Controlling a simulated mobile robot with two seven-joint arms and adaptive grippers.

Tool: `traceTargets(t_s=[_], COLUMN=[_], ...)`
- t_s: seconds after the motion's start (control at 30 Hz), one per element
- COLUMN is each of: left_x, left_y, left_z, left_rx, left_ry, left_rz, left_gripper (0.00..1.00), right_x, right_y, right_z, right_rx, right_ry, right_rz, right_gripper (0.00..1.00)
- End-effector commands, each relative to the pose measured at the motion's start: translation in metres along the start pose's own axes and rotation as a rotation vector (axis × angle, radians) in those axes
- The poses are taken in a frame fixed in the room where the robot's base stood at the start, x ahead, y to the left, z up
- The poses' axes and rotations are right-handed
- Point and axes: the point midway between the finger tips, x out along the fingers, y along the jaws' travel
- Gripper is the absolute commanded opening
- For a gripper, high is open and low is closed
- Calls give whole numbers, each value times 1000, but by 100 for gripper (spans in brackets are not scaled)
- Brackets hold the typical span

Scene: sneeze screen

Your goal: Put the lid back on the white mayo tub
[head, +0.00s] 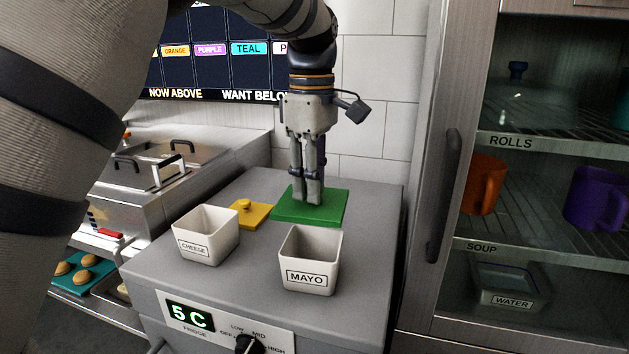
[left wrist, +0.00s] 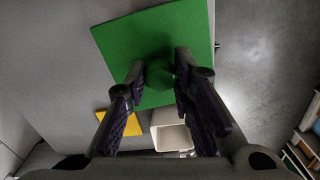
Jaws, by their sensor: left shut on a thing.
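The white tub labelled MAYO (head: 310,262) stands upright and open at the front of the grey counter top. It also shows partly in the left wrist view (left wrist: 172,132). A square green lid (head: 288,208) is just behind it; in the left wrist view the lid (left wrist: 150,35) has a round green knob (left wrist: 160,75) at its middle. My left gripper (head: 313,198) points down and is shut on that knob, which its fingers mostly hide in the head view. I cannot tell whether the lid touches the counter. My right gripper is out of view.
A white CHEESE tub (head: 206,240) stands open to the left. A yellow lid with a knob (head: 250,214) lies behind it, beside the green lid. A cabinet with a dark handle (head: 444,195) is on the right, and a tiled wall (head: 375,110) behind.

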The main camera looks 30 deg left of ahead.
Motion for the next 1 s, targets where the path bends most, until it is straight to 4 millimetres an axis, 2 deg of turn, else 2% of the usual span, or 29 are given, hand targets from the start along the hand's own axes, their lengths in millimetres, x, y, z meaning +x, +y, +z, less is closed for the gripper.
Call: traceTargets(t_s=[0.17,0.4,0.6,1.0], left_x=[5,31,45,48], left_y=[0,0,0,0], left_z=[0,0,0,0], left_rx=[2,1,0,1], left_ry=[1,0,0,0], left_rz=[-3,-3,-2,0], left_gripper=[4,4,4,4], right_x=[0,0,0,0], right_y=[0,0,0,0], right_z=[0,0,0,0], right_rx=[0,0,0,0], right_ry=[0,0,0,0], right_rz=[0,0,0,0], right_gripper=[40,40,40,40])
